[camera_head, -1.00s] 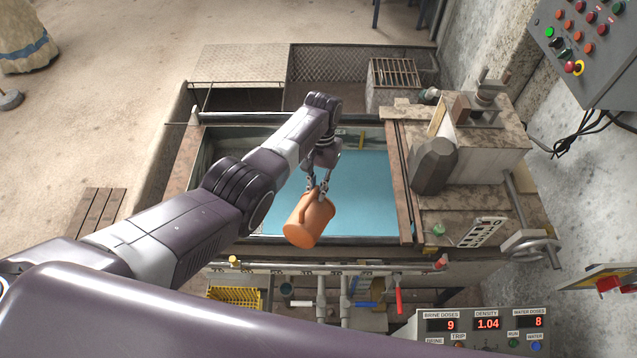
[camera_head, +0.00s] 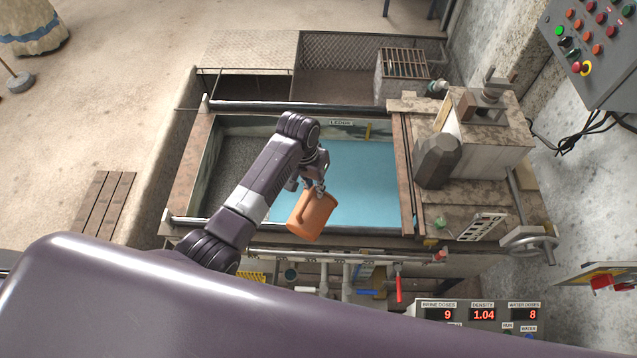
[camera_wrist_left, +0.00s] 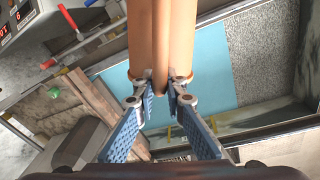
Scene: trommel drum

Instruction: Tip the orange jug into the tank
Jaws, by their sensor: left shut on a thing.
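The orange jug (camera_head: 311,217) is tilted over the near edge of the tank (camera_head: 403,180), which holds blue liquid (camera_head: 365,180). My left gripper (camera_head: 318,189) is shut on the jug at its upper right side. In the left wrist view, the two blue-padded fingers (camera_wrist_left: 160,92) close on the jug's handle (camera_wrist_left: 158,45), with the jug's orange body (camera_wrist_left: 182,35) behind it. The jug's opening and any contents are hidden. My right gripper is not in view.
A pipe with valves and a red handle (camera_head: 398,290) runs along the tank's front. A readout panel (camera_head: 480,312) shows 9, 1.04 and 8. Machinery (camera_head: 485,125) and a handwheel (camera_head: 535,243) stand at the right. Grey granular material (camera_head: 225,172) lies in the tank's left part.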

